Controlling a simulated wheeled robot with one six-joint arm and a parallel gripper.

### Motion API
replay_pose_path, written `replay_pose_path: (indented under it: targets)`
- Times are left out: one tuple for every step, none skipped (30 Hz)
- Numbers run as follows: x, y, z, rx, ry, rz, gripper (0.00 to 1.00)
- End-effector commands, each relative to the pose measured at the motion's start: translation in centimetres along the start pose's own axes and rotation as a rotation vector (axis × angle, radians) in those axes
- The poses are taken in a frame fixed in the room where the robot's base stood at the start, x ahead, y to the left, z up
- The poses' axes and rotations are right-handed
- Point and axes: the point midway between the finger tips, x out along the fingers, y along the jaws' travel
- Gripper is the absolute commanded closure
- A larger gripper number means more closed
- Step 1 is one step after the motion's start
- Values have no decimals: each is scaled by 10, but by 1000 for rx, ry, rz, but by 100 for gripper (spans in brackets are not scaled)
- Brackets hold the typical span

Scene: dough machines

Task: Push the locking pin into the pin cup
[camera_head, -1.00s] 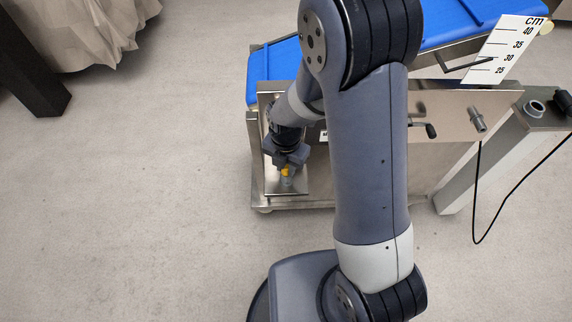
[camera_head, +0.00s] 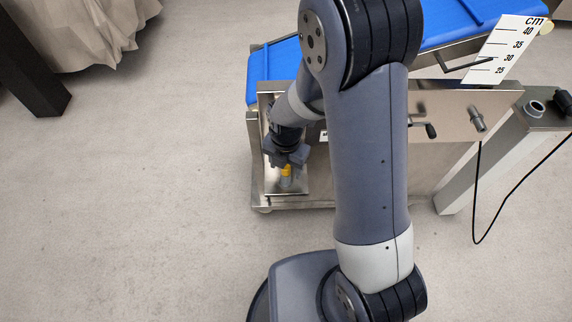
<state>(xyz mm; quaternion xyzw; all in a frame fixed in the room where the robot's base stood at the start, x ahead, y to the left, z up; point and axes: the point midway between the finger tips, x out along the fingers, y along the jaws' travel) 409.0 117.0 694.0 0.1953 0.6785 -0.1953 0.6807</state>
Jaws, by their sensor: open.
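My gripper (camera_head: 286,163) is low over the metal plate at the left end of the machine, pointing down. Its fingers are open. How deep the pin sits in the cup is too small to tell. The gripper hides part of the yellow piece.
The steel plate (camera_head: 300,188) has a raised back panel close behind my gripper. A blue conveyor belt (camera_head: 275,72) rises behind it. A crank handle (camera_head: 431,131) and a cm scale (camera_head: 506,50) are on the right. The floor at left is clear.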

Motion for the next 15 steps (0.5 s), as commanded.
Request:
replay_pose_path:
  targets:
    - [0, 0, 0, 0, 0, 0, 40]
    - [0, 0, 0, 0, 0, 0, 40]
    - [0, 0, 0, 0, 0, 0, 40]
    - [0, 0, 0, 0, 0, 0, 40]
    - [0, 0, 0, 0, 0, 0, 40]
    - [0, 0, 0, 0, 0, 0, 40]
    - [0, 0, 0, 0, 0, 0, 40]
    - [-1, 0, 0, 0, 0, 0, 40]
    - [-1, 0, 0, 0, 0, 0, 40]
    - [-2, 0, 0, 0, 0, 0, 40]
    - [-3, 0, 0, 0, 0, 0, 40]
    - [-4, 0, 0, 0, 0, 0, 40]
    - [-5, 0, 0, 0, 0, 0, 40]
    - [-6, 0, 0, 0, 0, 1, 40]
    - [-7, 0, 0, 0, 0, 1, 40]
